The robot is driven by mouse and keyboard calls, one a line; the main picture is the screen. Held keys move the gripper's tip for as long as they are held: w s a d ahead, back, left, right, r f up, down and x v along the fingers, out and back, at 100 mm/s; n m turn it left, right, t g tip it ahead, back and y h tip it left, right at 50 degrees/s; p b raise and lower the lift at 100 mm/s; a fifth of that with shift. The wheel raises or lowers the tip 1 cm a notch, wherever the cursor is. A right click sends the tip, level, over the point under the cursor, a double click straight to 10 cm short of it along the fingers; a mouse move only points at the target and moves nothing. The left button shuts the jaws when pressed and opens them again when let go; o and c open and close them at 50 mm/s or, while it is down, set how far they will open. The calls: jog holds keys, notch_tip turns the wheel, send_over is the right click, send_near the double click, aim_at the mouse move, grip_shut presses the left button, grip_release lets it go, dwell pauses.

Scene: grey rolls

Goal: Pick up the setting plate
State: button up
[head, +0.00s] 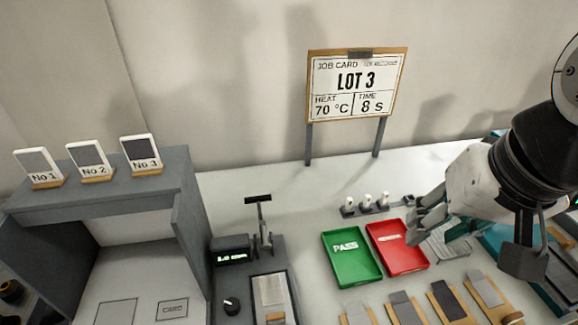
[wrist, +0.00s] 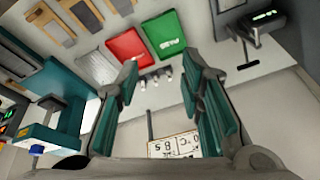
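My gripper (head: 424,220) hangs over the right part of the bench in the head view, near the red tray. In the wrist view its two fingers (wrist: 163,75) are spread wide with nothing between them. A pale grey ridged plate (head: 447,245) lies on the bench just right of the red tray, partly hidden by my gripper.
A green PASS tray (head: 351,257) and a red tray (head: 397,248) lie side by side. Behind them stand small white-topped pegs (head: 366,202). Several sample boards (head: 447,301) line the front. A press with a display (head: 232,256) stands left, and a job card (head: 356,86) stands behind.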

jog(key=w+a+f+m+g+y+p, duration=0.1)
jog(key=w+a+f+m+g+p, duration=0.15)
jog(key=a, duration=0.35)
jog(key=m+g+h+p, duration=0.1)
jog(key=m+h+p, duration=0.1)
jog(key=m+p, duration=0.7)
send_over(275, 316)
jog(key=b, duration=0.2)
notch_tip(275, 316, down, 15)
jog(key=m, duration=0.2)
notch_tip(275, 316, down, 7)
jog(key=shift+w+d+f+b, duration=0.1)
jog(key=shift+d+b, duration=0.05)
jog(key=shift+b, duration=0.25)
jog(key=shift+f, duration=3.1)
grip_shut()
